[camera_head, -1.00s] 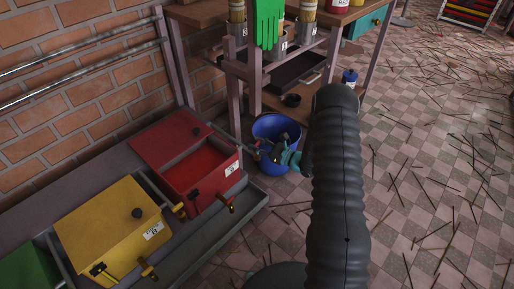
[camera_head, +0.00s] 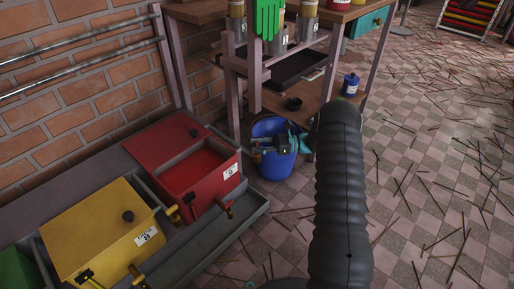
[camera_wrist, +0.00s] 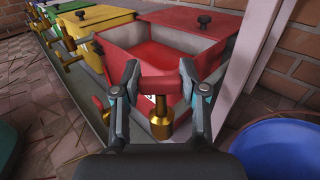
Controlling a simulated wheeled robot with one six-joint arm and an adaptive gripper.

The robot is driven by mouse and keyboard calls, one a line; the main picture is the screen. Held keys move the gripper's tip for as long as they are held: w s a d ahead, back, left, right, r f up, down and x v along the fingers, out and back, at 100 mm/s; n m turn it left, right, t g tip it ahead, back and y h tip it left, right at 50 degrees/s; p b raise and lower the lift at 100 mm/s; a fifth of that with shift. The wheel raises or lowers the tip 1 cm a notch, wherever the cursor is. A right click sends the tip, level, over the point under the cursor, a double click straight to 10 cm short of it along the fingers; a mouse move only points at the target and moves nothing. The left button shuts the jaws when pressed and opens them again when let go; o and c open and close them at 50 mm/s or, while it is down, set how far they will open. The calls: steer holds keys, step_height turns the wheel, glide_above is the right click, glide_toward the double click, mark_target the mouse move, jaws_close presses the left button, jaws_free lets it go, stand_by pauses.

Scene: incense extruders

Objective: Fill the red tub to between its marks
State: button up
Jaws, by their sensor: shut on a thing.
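The red tub (camera_head: 205,166) stands in a grey trough at the left, with red contents showing in its open front part. It also shows ahead in the wrist view (camera_wrist: 205,47). I cannot make out its marks. My gripper (camera_head: 262,150) is over the blue bucket's near-left side, just right of the tub. In the wrist view my gripper (camera_wrist: 162,82) is shut on a red bar (camera_wrist: 160,84). A brass piece (camera_wrist: 160,112) shows below the bar and seems joined to it. The fingers partly hide the tub's front.
A yellow tub (camera_head: 95,225) and a green tub (camera_head: 15,270) stand left of the red one. The blue bucket (camera_head: 273,174) stands below my gripper. A workbench leg (camera_head: 234,105) rises behind. Thin sticks litter the open tiled floor at the right.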

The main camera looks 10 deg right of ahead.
steer(key=shift+a, duration=0.1)
stand_by(0.3)
steer(key=o, duration=1.2)
steer(key=shift+c, duration=0.2)
steer(key=s+d, duration=0.1)
steer(key=d, duration=1.1)
steer(key=shift+s, duration=0.35)
